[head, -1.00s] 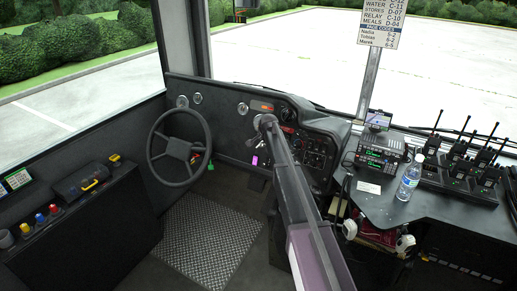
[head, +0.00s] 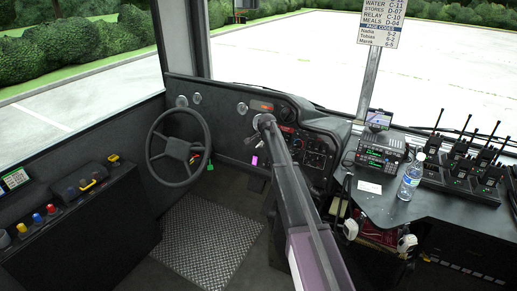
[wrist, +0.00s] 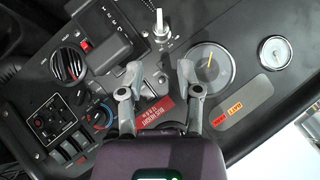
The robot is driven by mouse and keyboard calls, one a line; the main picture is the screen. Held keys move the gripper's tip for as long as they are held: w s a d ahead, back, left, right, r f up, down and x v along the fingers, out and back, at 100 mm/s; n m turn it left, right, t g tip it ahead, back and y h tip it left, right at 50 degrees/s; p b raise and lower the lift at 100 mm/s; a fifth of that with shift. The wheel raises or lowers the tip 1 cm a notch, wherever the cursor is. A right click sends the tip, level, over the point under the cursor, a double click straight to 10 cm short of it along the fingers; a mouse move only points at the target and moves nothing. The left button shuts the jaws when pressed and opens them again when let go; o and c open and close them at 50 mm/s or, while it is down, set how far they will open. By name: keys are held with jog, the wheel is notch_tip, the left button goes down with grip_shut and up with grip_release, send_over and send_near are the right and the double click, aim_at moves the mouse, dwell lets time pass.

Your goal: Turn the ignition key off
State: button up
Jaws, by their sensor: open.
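My gripper (wrist: 160,73) is open and empty in the wrist view, with its two fingers apart in front of the dashboard. In the head view it (head: 264,122) is at the dashboard, right of the steering wheel (head: 179,147), partly hidden by my arm. A pale upright stem on a round base (wrist: 160,28) stands beyond the fingertips in the wrist view; I cannot tell whether it is the ignition key. A small dark fitting (wrist: 162,78) shows between the fingers. A pink tag (head: 254,160) and a green tag (head: 210,166) hang below the dashboard in the head view.
In the wrist view a large gauge (wrist: 211,67) is right of the fingers, and a black switch box (wrist: 108,42) and a vent (wrist: 69,65) are left. A red label (wrist: 154,113) lies below. A water bottle (head: 411,178) and radios stand on the right counter.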

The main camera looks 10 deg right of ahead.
aim_at(259, 145)
jog(key=shift+b+x, duration=4.25)
jog(key=shift+x, duration=1.6)
jog(key=shift+s, duration=0.1)
grip_shut()
